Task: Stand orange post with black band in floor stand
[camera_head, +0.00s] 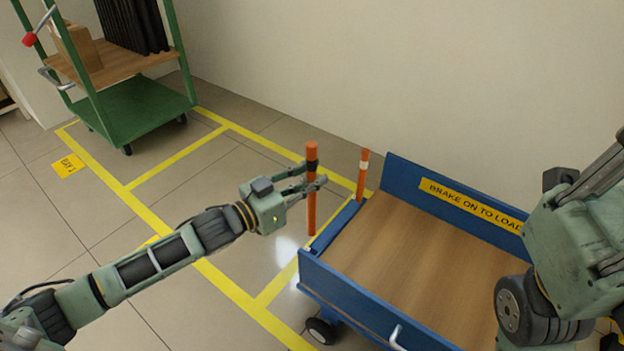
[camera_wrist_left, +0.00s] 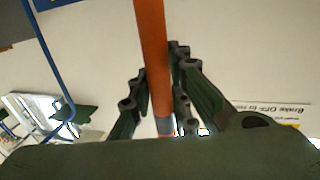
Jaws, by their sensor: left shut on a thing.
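An orange post with a black band (camera_head: 312,205) is held upright by my left gripper (camera_head: 313,184), which is shut on it below its top end. Its lower end shows just left of the blue cart's edge; I cannot tell how high it is above the floor. In the left wrist view the orange post (camera_wrist_left: 152,50) runs between the fingers of my left gripper (camera_wrist_left: 160,95). I cannot make out a floor stand in either view. My right arm shows at the right, but its fingertips are not in view.
A second orange post with a white band (camera_head: 363,172) stands behind the blue cart's (camera_head: 345,298) left end. The cart has a bare wooden deck. A green shelf trolley (camera_head: 140,108) stands at the back left. Yellow lines (camera_head: 195,262) mark the tiled floor, which is largely clear.

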